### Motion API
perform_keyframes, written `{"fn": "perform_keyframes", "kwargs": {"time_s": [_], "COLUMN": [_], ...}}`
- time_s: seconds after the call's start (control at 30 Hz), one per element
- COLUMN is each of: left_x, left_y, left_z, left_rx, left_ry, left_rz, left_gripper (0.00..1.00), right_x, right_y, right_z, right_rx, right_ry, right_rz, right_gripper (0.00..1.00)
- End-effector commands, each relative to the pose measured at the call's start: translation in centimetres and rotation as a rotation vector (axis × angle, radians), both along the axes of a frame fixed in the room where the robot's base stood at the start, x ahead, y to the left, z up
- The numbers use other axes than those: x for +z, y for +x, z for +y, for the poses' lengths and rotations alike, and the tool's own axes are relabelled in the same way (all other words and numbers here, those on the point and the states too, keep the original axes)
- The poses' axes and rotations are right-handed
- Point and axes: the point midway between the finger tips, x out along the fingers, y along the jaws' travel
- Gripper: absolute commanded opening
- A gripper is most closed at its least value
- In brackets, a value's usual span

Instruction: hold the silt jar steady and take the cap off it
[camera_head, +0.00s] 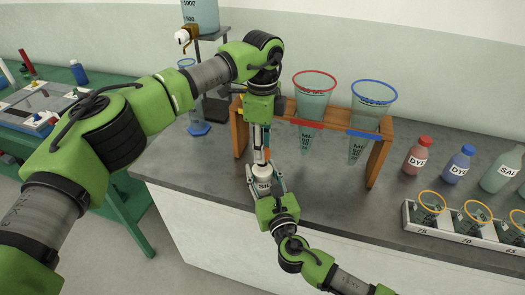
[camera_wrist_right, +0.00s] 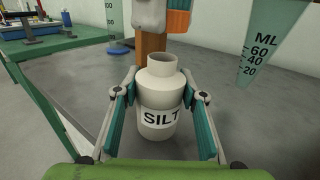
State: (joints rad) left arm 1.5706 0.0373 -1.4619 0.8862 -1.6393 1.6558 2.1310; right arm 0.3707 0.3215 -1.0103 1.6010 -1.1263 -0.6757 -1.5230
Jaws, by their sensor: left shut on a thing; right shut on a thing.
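The silt jar (camera_head: 264,171) stands near the front edge of the grey bench. In the right wrist view the pale, upright jar (camera_wrist_right: 159,88) shows its SILT label and a bare, open neck with no cap on it. My right gripper (camera_head: 265,179) is shut around the jar's body, one finger on each side.
A wooden rack (camera_head: 376,161) behind holds a red-rimmed cone (camera_head: 316,88) and a blue-rimmed cone (camera_head: 374,95). Bottles, including a red one (camera_head: 418,155), and a tray of beakers (camera_head: 409,213) stand at right. The bench between jar and tray is clear.

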Motion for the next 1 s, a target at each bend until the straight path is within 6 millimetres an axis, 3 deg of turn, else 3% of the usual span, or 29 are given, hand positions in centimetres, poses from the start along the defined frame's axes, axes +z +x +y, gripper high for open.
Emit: {"fn": "perform_keyframes", "kwargs": {"time_s": [0.17,0.4,0.43,0.5,0.83,1.0], "left_x": [2.3,2.5,2.5,2.5,2.5,2.5], "left_y": [0.0,0.0,0.0,0.0,0.0,0.0], "left_z": [0.0,0.0,0.0,0.0,0.0,0.0], "left_rx": [0.000,-0.001,-0.001,0.000,0.000,0.000], "left_ry": [-0.001,-0.001,-0.001,-0.001,0.000,0.000], "left_rz": [-0.003,-0.001,-0.001,-0.001,-0.001,-0.001], "left_gripper": [0.03,0.03,0.03,0.03,0.03,0.03], "right_x": [-0.1,-0.1,-0.1,-0.1,-0.1,-0.2], "right_y": [0.0,0.0,0.0,0.0,-0.1,-1.6], "right_z": [0.0,0.0,0.0,0.0,0.0,-0.5], "right_rx": [0.000,0.000,0.000,0.000,0.000,0.000], "right_ry": [-0.001,-0.001,-0.001,-0.001,0.000,-0.001], "right_rz": [0.002,0.002,0.002,0.002,0.001,0.002], "right_gripper": [0.00,0.00,0.46,0.58,0.58,0.58]}}
